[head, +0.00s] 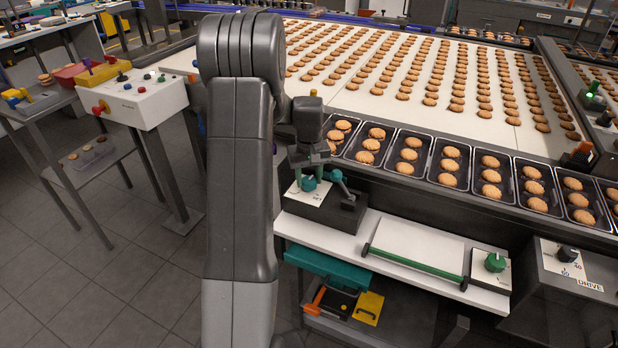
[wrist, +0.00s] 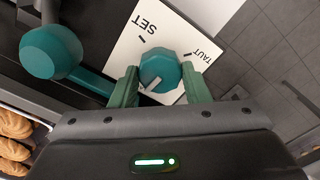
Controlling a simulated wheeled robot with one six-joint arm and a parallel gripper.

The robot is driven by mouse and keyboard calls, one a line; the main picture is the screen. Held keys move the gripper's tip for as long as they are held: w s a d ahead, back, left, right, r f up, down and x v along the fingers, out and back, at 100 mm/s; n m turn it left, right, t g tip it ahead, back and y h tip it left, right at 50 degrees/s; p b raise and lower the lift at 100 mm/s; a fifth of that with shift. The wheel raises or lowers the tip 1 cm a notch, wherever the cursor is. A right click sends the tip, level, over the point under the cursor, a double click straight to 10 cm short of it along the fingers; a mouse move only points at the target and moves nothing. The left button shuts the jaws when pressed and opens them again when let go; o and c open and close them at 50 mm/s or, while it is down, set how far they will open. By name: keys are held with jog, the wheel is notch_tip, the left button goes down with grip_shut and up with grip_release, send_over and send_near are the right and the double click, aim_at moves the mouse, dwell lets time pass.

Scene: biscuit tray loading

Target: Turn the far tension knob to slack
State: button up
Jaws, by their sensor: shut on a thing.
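The far tension knob (head: 309,184) is a teal faceted knob on a white dial plate (head: 296,190) on a dark block at the left end of the white shelf. It also shows in the wrist view (wrist: 158,66). The plate reads SET and TAUT there; no slack label is visible, and my gripper covers part of the plate. The knob's pale line points to the lower left in the wrist view, away from both visible words. My gripper (head: 310,170) is shut on the knob, with a green finger on each side (wrist: 160,86).
A lever with a teal ball end (wrist: 50,52) stands close beside the plate. A second, green knob (head: 495,262) sits at the shelf's right end, beyond a green bar (head: 415,266). Black biscuit trays (head: 398,164) line the conveyor just behind my gripper.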

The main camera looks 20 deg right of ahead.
aim_at(309, 180)
jog(key=shift+r+n, duration=0.1)
jog(key=shift+n, duration=0.6)
jog(key=o, duration=1)
jog(key=shift+c, duration=0.2)
notch_tip(309, 180, up, 14)
notch_tip(309, 180, down, 14)
jog(key=shift+f, duration=0.1)
dwell(0.4)
